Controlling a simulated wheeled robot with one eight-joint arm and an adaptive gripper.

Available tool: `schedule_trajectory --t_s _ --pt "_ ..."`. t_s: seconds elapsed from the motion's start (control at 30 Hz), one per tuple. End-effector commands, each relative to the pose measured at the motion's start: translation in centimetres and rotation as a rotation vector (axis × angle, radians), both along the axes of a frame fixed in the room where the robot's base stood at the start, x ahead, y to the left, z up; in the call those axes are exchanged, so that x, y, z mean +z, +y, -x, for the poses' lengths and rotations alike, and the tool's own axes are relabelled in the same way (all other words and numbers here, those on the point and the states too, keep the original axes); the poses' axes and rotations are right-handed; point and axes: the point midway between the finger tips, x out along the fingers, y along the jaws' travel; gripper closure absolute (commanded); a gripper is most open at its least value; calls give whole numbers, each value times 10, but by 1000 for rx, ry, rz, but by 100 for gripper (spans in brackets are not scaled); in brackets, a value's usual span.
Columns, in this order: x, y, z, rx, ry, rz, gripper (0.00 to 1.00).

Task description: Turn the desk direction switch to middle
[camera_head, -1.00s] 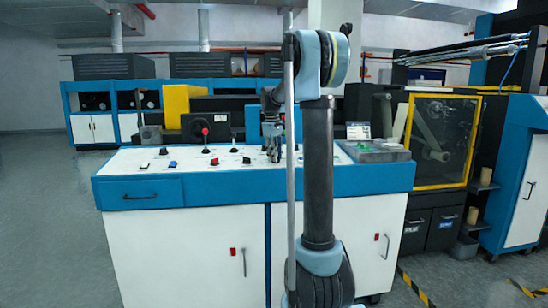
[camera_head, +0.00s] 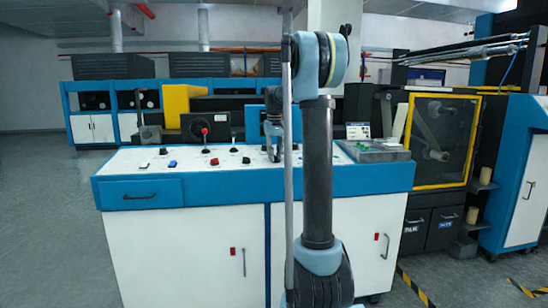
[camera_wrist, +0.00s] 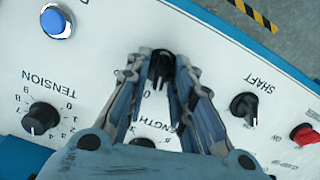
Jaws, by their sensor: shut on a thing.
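The desk is a white-topped control panel with blue edges (camera_head: 148,192) that carries several knobs and switches. In the wrist view, a black rotary switch (camera_wrist: 161,66) with a white pointer mark sits between my fingertips. My gripper (camera_wrist: 160,72) is shut on this switch, with a finger on each side. The switch's own label is hidden or cut off, so I cannot read which switch it is. In the head view my gripper (camera_head: 274,157) is down at the panel top, partly hidden behind my arm and a grey pole.
In the wrist view, a TENSION knob (camera_wrist: 40,118) and a blue button (camera_wrist: 56,21) lie left; a black SHAFT switch (camera_wrist: 244,105) and a red switch (camera_wrist: 304,134) lie right. In the head view, a red-topped lever (camera_head: 205,134) stands left of my gripper.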

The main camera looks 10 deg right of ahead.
Motion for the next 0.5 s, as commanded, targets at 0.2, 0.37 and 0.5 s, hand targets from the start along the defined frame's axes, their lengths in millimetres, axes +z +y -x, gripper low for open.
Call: schedule_trajectory --t_s 0.2,0.37,0.5 --pt "1 -1 -1 -123 -2 -22 100" --pt "1 -2 -1 -177 -2 -31 100" --pt "1 -2 -1 -201 -2 -35 100"
